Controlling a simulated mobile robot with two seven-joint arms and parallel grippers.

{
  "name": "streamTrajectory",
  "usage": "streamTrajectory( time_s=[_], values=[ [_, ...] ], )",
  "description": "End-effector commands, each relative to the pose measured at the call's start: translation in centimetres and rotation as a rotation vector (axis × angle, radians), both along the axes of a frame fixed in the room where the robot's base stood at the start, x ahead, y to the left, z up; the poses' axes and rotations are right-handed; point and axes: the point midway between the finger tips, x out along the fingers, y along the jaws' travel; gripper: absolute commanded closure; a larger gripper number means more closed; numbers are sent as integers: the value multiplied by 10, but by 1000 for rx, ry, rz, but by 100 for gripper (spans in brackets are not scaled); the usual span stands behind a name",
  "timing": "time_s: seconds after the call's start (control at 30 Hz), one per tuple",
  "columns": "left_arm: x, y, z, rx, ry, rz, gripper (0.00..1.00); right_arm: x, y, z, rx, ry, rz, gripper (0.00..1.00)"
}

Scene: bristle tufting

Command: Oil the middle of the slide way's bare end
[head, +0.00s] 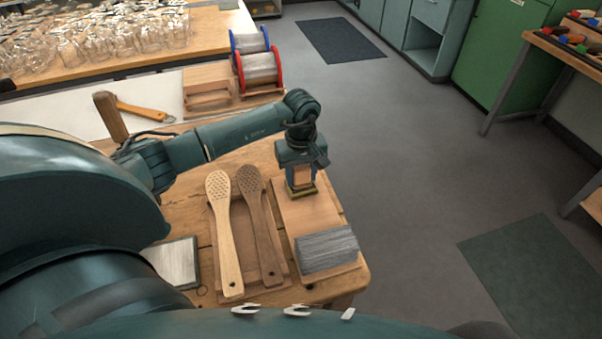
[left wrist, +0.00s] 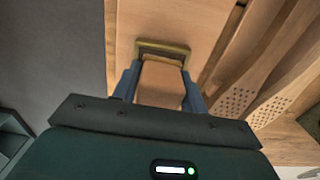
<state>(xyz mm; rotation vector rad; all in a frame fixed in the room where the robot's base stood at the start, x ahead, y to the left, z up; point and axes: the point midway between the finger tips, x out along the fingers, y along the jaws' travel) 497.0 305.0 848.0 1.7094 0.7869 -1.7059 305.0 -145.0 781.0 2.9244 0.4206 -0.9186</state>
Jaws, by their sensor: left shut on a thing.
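My left gripper (head: 301,172) is shut on a wooden block (head: 302,178) with an olive-yellow pad (head: 302,192) at its lower end. In the left wrist view the blue fingers (left wrist: 160,88) grip the block (left wrist: 162,80) from both sides, with the pad's rim (left wrist: 165,46) beyond them. The pad is upright over the far part of the wooden slide way (head: 308,216); I cannot tell whether it touches. A grey ridged block (head: 326,250) covers the slide way's near end. The slide way also shows in the left wrist view (left wrist: 205,22). My right gripper is not in view.
A pale brush back (head: 223,220) and a dark one (head: 258,220) lie on a tray left of the slide way. Two wire spools (head: 262,68), a wooden box (head: 208,85) and many glasses (head: 100,40) stand farther back. Open floor (head: 420,150) lies right.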

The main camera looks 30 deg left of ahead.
Motion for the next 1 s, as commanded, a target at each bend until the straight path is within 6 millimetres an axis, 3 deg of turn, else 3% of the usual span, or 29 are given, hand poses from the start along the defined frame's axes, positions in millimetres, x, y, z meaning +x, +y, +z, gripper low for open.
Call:
streamTrajectory(
  time_s=[0.53,1.0],
  values=[
    [-1,0,0,0,4,0,75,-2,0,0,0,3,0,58],
    [0,0,37,1,1,0,75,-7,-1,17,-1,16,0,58]
  ],
)
